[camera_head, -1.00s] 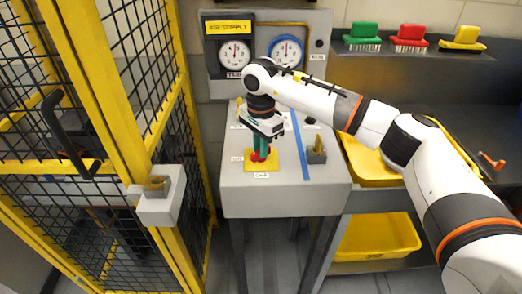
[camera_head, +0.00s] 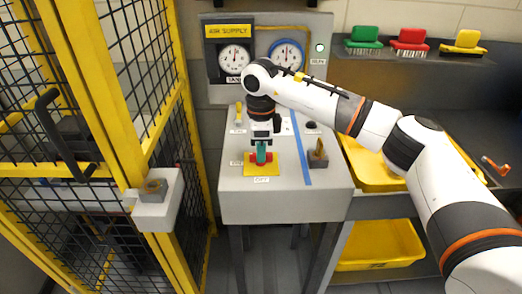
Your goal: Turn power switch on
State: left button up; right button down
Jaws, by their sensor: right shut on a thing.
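The power switch is a red knob (camera_head: 268,158) on a yellow plate (camera_head: 262,171), on the sloping top of the grey console (camera_head: 235,205). A label reading OFF lies below the plate. Another label to its left is too small to read surely. My right gripper (camera_head: 261,152) comes down from above, its teal fingers shut on the red knob and hiding part of it. The knob's exact angle is hard to tell. My left gripper is not in view.
An air supply panel with two gauges (camera_head: 236,58) stands behind the console. A yellow-framed mesh fence (camera_head: 130,120) stands close on the left. Yellow bins (camera_head: 385,245) are at right.

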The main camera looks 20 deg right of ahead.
jog(key=shift+r, duration=0.1)
dwell(0.4)
jog(key=c, duration=1.4)
grip_release()
notch_tip(320, 180, up, 12)
jog(key=b, duration=0.1)
jog(key=shift+b, duration=0.3)
